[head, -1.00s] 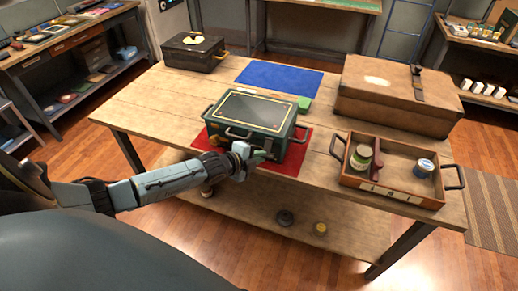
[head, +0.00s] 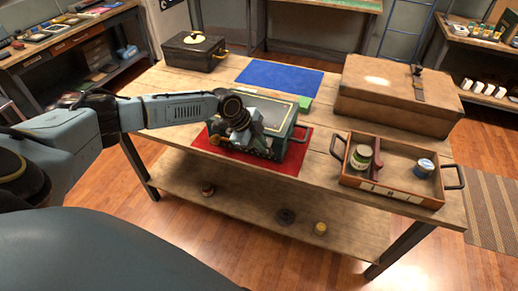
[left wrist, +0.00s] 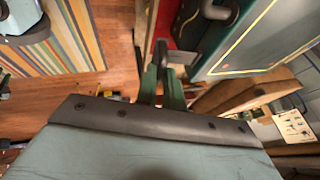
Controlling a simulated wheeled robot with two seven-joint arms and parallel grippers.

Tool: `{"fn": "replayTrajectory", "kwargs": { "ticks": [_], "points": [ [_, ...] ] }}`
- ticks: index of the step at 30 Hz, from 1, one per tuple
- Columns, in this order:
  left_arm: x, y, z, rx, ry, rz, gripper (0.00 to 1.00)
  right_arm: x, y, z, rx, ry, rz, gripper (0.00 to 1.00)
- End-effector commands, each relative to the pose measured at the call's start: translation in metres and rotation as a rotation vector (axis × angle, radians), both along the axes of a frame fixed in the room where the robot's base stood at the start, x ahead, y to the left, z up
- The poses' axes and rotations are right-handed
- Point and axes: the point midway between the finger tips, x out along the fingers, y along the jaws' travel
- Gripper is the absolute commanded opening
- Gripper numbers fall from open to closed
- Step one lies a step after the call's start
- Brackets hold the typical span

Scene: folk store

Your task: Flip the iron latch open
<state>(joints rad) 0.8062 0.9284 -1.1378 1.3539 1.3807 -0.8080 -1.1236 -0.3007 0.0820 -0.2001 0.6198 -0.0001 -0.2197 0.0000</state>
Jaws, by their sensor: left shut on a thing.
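A dark green chest (head: 284,148) with a yellow-lined lid stands on a red mat (head: 292,166) at the front of the table. The lid lies flat on the chest. My left gripper (head: 240,142) is at the chest's front face, and its arm covers part of that side. In the left wrist view my green fingertips (left wrist: 163,80) are shut on a small dark piece that looks like the iron latch (left wrist: 162,50). The chest's lid (left wrist: 255,40) shows beside them. The latch's exact angle is hard to tell. My right gripper is out of view.
A wooden tray (head: 393,192) with jars stands to the right. A large brown case (head: 385,98) is behind it, and a dark box (head: 193,52) is at the back left.

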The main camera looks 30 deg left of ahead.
Motion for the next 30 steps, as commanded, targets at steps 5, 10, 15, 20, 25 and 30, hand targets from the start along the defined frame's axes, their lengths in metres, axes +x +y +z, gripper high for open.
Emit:
{"fn": "replayTrajectory", "kwargs": {
  "ticks": [5, 10, 15, 20, 25, 30],
  "points": [
    [0.0033, -0.0002, 0.0033, -0.016, 0.059, 0.0, 0.0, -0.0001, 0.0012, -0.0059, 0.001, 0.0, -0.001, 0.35],
    [0.0042, -0.0002, 0.0053, -0.022, 0.086, 0.0, 0.0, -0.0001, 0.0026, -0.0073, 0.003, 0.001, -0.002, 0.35],
    [0.0043, -0.0004, 0.0062, -0.024, 0.092, -0.001, 0.0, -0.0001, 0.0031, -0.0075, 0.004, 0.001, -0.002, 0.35],
    [0.0045, -0.0005, 0.0064, -0.024, 0.091, -0.001, 0.0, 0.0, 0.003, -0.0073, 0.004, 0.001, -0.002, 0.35],
    [0.0046, -0.0005, 0.0065, -0.024, 0.09, 0.0, 0.2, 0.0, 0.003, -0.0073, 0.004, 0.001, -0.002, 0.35],
    [0.0045, -0.0001, 0.0063, -0.023, 0.09, 0.0, 0.32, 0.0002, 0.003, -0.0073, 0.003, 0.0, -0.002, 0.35]
  ]
}}
